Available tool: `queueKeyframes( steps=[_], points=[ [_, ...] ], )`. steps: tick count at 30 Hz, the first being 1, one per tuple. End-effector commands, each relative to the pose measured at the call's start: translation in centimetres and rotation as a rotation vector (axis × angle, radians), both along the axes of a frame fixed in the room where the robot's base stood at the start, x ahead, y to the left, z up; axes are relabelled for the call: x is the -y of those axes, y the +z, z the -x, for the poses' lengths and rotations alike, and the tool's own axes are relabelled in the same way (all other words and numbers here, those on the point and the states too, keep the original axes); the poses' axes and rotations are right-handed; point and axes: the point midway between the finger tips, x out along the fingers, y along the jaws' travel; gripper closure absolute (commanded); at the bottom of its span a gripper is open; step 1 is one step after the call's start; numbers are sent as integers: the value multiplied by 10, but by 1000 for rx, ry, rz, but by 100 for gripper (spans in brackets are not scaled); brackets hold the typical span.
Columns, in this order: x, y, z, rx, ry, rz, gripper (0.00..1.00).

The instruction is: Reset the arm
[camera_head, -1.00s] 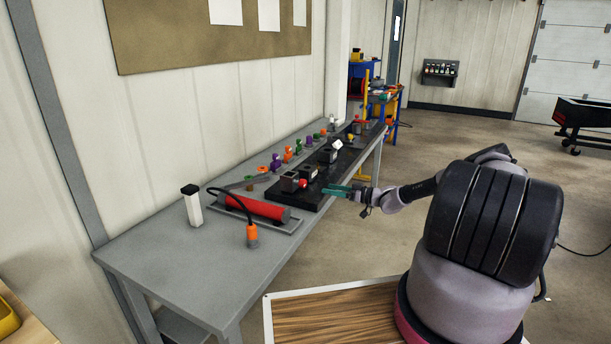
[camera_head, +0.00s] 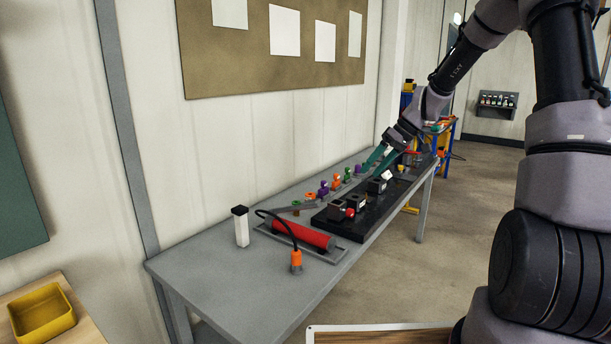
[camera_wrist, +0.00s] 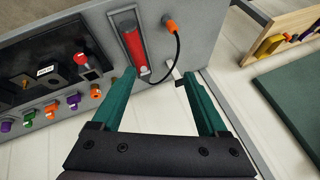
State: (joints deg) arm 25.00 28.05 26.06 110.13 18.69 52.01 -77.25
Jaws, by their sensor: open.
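My gripper (camera_head: 378,160) has two green fingers and hangs over the far part of the grey table (camera_head: 225,283), in front of the wall. In the wrist view my gripper (camera_wrist: 155,82) is open, with nothing between its fingers. The red cylinder in its tray, with a black cable and orange plug, lies beyond the fingertips there. My arm reaches up along the right side of the head view and bends down toward the table.
A black board (camera_head: 345,222) with small blocks and a red knob lies on the table. Several coloured pieces stand in a row behind it. A white bottle (camera_head: 241,228) stands near the red cylinder (camera_head: 300,234). A yellow bin (camera_head: 42,318) sits at lower left. The front table end is clear.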

Motion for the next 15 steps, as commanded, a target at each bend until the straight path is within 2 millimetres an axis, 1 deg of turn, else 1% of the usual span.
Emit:
queueKeyframes(
  steps=[1, 5, 6, 11, 15],
  points=[
    [0, 19, 13, 0, -30, 45, 24],
    [3, 58, 45, -15, -148, 134, 24],
    [5, 70, 56, -14, -189, 158, 24],
    [11, 114, 103, -2, -362, 219, 24],
    [17, 148, 147, 22, -526, 234, 24]
  ],
)
